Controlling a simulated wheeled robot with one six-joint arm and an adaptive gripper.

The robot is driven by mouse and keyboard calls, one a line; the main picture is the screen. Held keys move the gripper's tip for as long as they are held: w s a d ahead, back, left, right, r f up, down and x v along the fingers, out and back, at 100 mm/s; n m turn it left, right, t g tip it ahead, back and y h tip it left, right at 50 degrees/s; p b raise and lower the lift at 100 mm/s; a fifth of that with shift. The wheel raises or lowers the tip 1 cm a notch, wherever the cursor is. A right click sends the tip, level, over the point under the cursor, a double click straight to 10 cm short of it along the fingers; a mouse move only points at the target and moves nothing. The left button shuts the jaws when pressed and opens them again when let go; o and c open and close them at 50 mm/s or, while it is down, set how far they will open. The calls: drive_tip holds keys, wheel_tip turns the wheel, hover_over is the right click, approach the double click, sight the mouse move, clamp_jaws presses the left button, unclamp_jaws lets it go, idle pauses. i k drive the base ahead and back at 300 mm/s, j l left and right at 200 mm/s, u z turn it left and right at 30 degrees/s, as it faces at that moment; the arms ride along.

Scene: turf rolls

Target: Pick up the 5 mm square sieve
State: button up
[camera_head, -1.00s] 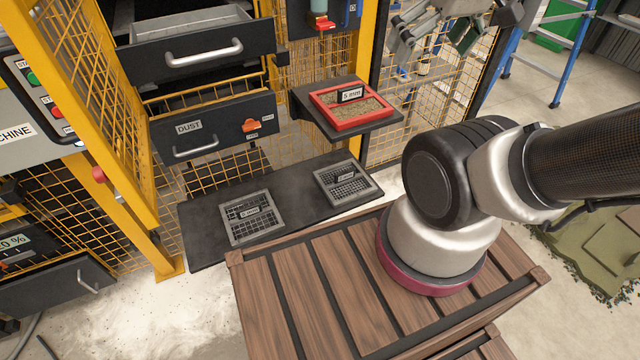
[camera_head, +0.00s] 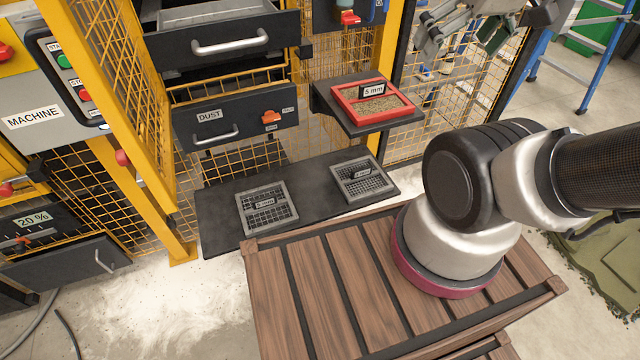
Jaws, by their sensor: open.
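A red square-framed sieve (camera_head: 349,107) with a "5 mm" label and brownish grains inside sits on a small dark shelf (camera_head: 344,123) by the yellow mesh fence. Two grey square sieves lie on a lower dark shelf (camera_head: 226,228): a larger-meshed one (camera_head: 288,218) at left and a finer one (camera_head: 380,190) at right. Their small labels are too blurred to read surely. My gripper (camera_head: 462,42) is at the top right, open and empty, apart from all the sieves and to the right of the red one. Its upper part is cut off by the frame.
A dark drawer marked DUST (camera_head: 236,122) and an upper open drawer (camera_head: 219,38) stand left of the red sieve. A slatted wooden crate (camera_head: 310,300) is in front of the shelf. A blue ladder (camera_head: 598,75) stands at the right.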

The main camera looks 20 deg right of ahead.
sight(267, 203)
drive_tip(key=l, duration=0.45)
drive_tip(key=k+l+u, duration=0.1)
drive_tip(key=l, duration=0.4)
drive_tip(key=k+l+u, duration=0.1)
drive_tip(key=l, duration=0.35)
drive_tip(key=k+l, duration=0.1)
drive_tip(key=l, duration=0.35)
drive_tip(key=l+u, duration=0.1)
drive_tip(key=l, duration=0.4)
drive_tip(key=k, duration=0.05)
